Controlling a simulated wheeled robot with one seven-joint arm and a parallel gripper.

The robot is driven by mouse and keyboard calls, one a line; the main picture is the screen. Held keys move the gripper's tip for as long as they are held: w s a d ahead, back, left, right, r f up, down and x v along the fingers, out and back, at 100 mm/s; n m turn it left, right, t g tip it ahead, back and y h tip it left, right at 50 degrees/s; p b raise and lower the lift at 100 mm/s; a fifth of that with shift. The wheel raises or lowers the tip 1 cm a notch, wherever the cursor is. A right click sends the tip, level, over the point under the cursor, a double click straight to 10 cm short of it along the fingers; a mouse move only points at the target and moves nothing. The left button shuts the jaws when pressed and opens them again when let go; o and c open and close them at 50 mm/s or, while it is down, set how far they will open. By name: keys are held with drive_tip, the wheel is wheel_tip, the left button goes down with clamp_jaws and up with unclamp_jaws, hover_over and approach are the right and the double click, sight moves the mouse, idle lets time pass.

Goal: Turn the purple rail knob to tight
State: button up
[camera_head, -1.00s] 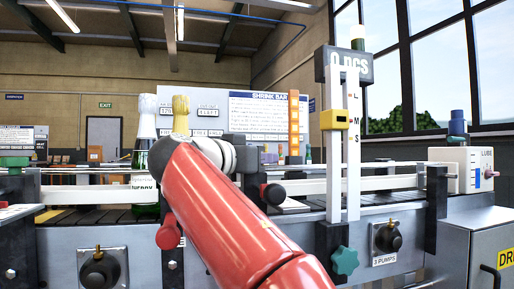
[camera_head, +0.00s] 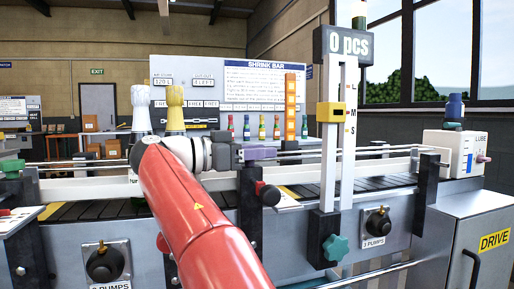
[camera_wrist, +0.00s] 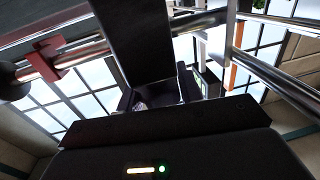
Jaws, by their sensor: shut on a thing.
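The fingers and wrist hide part of the knob. In the wrist view my gripper (camera_wrist: 160,92) shows dark fingers close around a dim, purplish knob (camera_wrist: 157,94). Any tight marking on the knob is not readable.
Two bottles (camera_head: 175,112) stand behind my arm. Guide rails (camera_head: 385,150) run along the conveyor.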

drive_tip(key=o, duration=1)
